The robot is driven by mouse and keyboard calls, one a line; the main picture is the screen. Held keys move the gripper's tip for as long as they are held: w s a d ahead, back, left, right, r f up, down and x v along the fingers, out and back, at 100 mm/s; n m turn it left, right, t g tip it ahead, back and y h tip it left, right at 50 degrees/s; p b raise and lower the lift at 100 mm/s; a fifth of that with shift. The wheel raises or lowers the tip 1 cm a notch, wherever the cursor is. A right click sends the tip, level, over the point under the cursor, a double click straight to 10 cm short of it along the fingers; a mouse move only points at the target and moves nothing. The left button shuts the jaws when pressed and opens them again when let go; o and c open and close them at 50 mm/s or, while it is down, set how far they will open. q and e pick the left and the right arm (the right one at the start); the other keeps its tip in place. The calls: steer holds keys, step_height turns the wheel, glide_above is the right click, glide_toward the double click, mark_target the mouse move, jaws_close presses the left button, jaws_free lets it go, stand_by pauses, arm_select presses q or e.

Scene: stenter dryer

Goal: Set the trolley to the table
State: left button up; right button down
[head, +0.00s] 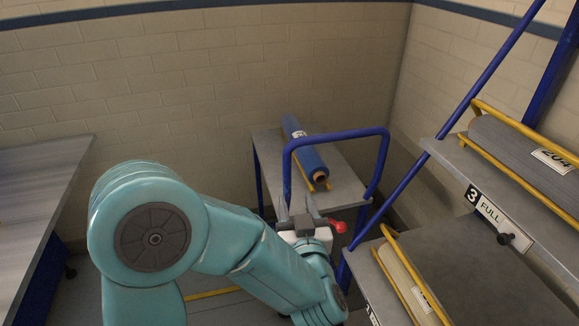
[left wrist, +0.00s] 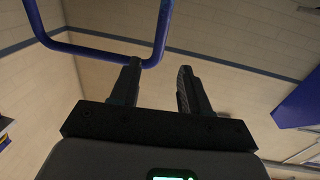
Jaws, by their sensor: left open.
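The trolley (head: 345,182) has a grey top, blue legs and a raised blue tube handle (head: 335,135). A blue roll (head: 307,158) lies on its top in a yellow cradle. My left gripper (head: 301,207) is at the near side of the trolley, by the lower left part of the handle. The left wrist view shows its two fingers (left wrist: 156,82) apart with nothing held between them. The handle (left wrist: 95,52) crosses near one fingertip there; I cannot tell whether they touch. The grey table (head: 40,185) stands at the left edge. My right gripper is out of view.
A stepped rack (head: 490,255) with rolls in yellow cradles, blue posts and a "3 FULL" label stands close on the right. A red knob (head: 338,226) shows beside my gripper. Brick walls (head: 200,80) close the back. Floor shows between table and trolley.

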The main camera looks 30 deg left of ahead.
mark_target(288, 169)
arm_select(q)
steer(key=x, duration=1.3)
steer(key=shift+w+a+p, duration=0.25)
steer(key=shift+a+p, duration=0.05)
steer(key=shift+p, duration=0.1)
jaws_close()
